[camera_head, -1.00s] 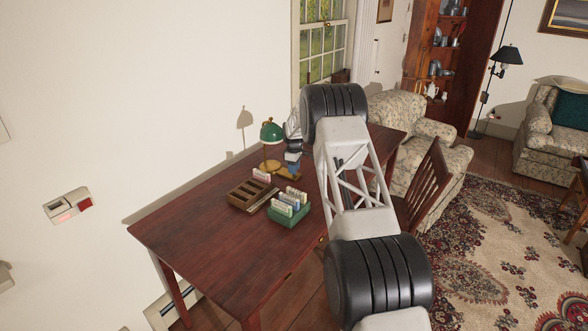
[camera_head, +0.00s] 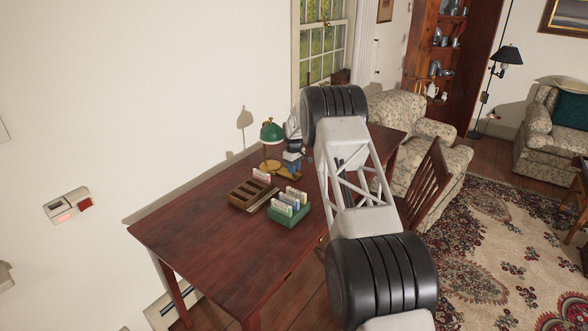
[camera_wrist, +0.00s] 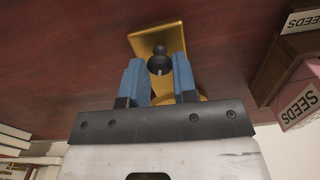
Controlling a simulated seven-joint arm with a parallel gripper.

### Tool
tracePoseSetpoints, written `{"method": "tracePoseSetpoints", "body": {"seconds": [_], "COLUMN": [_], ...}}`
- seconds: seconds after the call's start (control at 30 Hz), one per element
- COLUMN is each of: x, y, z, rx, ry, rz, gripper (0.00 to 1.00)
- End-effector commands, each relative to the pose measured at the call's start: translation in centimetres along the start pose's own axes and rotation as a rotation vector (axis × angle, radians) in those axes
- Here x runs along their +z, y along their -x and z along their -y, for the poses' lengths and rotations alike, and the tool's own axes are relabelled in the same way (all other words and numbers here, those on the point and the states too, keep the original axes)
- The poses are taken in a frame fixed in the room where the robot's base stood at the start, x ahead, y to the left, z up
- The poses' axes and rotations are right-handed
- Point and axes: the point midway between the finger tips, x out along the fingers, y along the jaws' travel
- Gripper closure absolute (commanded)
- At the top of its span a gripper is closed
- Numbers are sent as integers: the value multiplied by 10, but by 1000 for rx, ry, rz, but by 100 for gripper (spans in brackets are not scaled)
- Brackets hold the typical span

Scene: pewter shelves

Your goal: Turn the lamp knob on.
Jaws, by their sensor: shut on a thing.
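The lamp (camera_head: 271,132) has a green shade and a brass base. It stands at the back of the dark wooden table. In the wrist view, its brass base (camera_wrist: 157,38) lies ahead of my gripper. A dark round knob (camera_wrist: 159,62) with a pale mark sits on the base. My gripper (camera_wrist: 158,70) has blue fingers on either side of the knob and is shut on it. In the head view, my gripper (camera_head: 292,160) is just right of the lamp, and the knob is hidden there.
A wooden divided tray (camera_head: 246,196) and a green box of seed packets (camera_head: 287,214) stand on the table (camera_head: 215,240) in front of the lamp. Seed packets also show at the right of the wrist view. A wooden chair (camera_head: 424,185) is beside the table.

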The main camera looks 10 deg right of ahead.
Motion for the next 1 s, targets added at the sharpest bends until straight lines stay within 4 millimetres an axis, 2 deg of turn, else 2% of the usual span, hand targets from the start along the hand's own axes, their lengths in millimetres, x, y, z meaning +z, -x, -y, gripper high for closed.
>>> {"method": "tracePoseSetpoints", "body": {"seconds": [1.0], "x": [0], "y": [0], "z": [0], "rx": [0], "ry": [-958], "rz": [0], "gripper": [97]}}
